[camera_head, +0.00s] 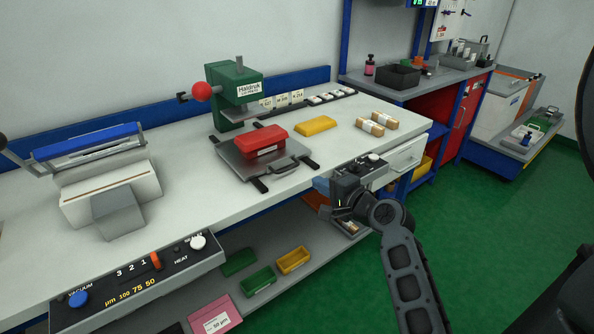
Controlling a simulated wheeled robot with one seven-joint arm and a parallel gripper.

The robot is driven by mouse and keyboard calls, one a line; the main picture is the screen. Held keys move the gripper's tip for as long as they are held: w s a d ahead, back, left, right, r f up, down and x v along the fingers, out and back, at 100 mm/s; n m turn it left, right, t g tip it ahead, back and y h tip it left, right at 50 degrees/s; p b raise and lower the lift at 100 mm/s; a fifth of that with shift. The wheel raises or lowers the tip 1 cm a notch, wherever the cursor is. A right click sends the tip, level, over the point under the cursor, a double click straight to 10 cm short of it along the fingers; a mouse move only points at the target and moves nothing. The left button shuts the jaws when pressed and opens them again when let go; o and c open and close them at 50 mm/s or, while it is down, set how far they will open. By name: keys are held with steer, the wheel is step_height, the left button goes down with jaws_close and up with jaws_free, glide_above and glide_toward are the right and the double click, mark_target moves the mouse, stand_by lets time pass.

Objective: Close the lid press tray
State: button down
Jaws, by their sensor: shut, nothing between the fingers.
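A green press (222,112) with a red ball knob (202,92) stands at the back of the white bench. In front of it, a grey metal tray (238,165) sticks out toward the bench's front edge. A red block (262,141) rests on top of the tray. The tray has a dark handle at its front right side. My gripper (335,211) is shut and empty, to the right of the tray and apart from it, by the bench's front edge. My gripper's fingertips are small and partly hidden.
A yellow block (315,125) and paper-wrapped rolls (378,123) lie on the bench right of the press. A sealing device with a blue bar (90,140) stands at the left. A control panel (140,280) fronts the bench. Green and yellow bins (293,260) sit on the lower shelf.

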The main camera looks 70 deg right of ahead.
steer(key=p, duration=0.1)
glide_toward(282, 159)
steer(key=w+f, duration=0.1)
steer(key=w+d+f, duration=0.1)
steer(key=shift+d+f, duration=0.3)
steer(key=shift+d, duration=0.05)
steer(key=x, duration=0.3)
steer(key=r+x, duration=0.1)
steer(key=x, duration=0.1)
steer(key=r+x, duration=0.1)
steer(key=x, duration=0.2)
steer(key=shift+w+d+f, duration=0.15)
steer(key=shift+w+d, duration=0.05)
steer(key=shift+w, duration=0.35)
steer(key=shift+w+d, duration=0.15)
steer(key=shift+w, duration=0.2)
steer(key=shift+w+r, duration=0.1)
steer(key=shift+r, duration=0.15)
